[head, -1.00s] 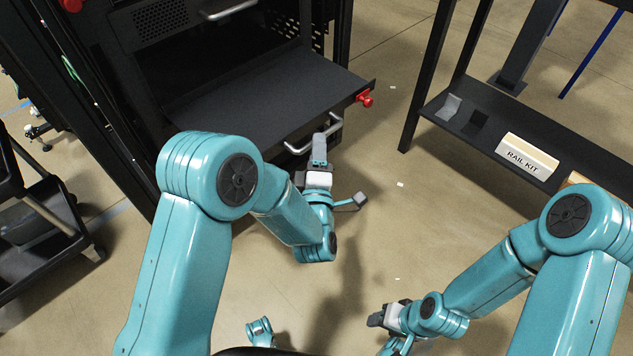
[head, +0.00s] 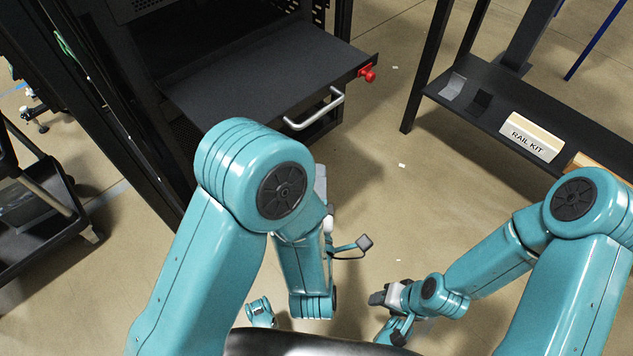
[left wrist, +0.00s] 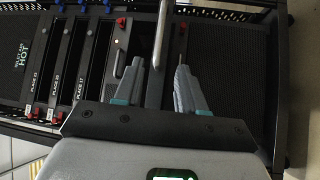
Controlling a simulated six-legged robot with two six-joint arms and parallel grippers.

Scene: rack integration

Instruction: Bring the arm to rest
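My left arm reaches up from the bottom of the head view and bends down again. My left gripper (head: 320,184) is mostly hidden behind its own arm, in front of the pulled-out rack shelf and below its handle (head: 315,110). In the left wrist view, its two grey ribbed fingers (left wrist: 158,82) stand apart, so it is open. A silver handle bar (left wrist: 163,35) shows in line with the gap; the fingers do not grip it. My right gripper (head: 378,298) is low at centre right, small and partly hidden, and its opening cannot be made out.
The dark rack shelf (head: 265,75) sticks out and has a red knob (head: 367,73) at its corner. A bench shelf (head: 500,105) at the right bears a box marked RAIL KIT (head: 532,138). A black cart (head: 40,215) stands at the left. Floor (head: 385,190) between is clear.

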